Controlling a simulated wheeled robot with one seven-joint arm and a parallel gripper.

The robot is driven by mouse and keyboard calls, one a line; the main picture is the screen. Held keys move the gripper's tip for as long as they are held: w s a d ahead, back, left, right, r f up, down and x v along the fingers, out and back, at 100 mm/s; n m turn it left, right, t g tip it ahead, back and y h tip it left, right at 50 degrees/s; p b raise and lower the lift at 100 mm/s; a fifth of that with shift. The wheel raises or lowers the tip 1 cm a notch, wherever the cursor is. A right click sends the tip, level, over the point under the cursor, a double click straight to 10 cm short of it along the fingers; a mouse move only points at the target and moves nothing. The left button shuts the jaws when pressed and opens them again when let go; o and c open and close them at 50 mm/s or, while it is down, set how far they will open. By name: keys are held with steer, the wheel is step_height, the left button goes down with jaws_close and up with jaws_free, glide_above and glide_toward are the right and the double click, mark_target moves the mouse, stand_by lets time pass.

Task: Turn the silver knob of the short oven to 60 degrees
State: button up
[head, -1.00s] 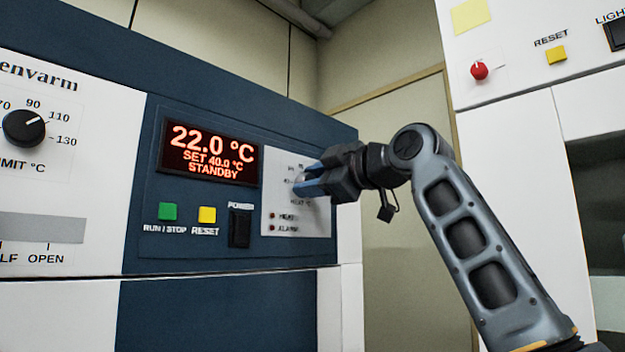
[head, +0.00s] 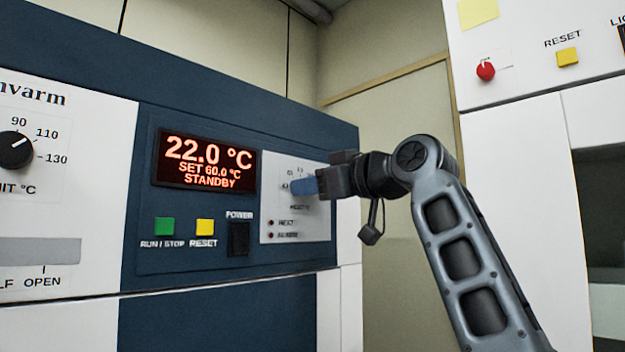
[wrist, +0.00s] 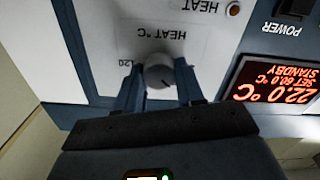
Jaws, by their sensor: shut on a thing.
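The silver knob (wrist: 160,72) sits on a white panel labelled HEAT °C in the wrist view, with a dark pointer mark on its face. My gripper (head: 305,187) is at this panel in the head view, and its blue fingers hide the knob there. In the wrist view my gripper (wrist: 158,88) has one finger on each side of the knob and is shut on it. The oven's red display (head: 206,163) reads 22.0 °C, SET 60.0 °C, STANDBY. It also shows upside down in the wrist view (wrist: 280,82).
Left of the knob panel are a green RUN/STOP button (head: 164,227), a yellow RESET button (head: 205,227) and a black POWER switch (head: 239,239). A black dial (head: 15,150) is at far left. A white cabinet with a red knob (head: 485,70) stands at right.

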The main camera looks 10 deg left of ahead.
steer(key=shift+f+m, duration=0.1)
steer(key=shift+m, duration=0.3)
steer(key=o, duration=1)
steer(key=shift+o, duration=0.2)
steer(key=b+v, duration=0.2)
steer(key=v, duration=0.5)
steer(key=shift+s+d, duration=0.25)
steer(key=shift+d, duration=0.1)
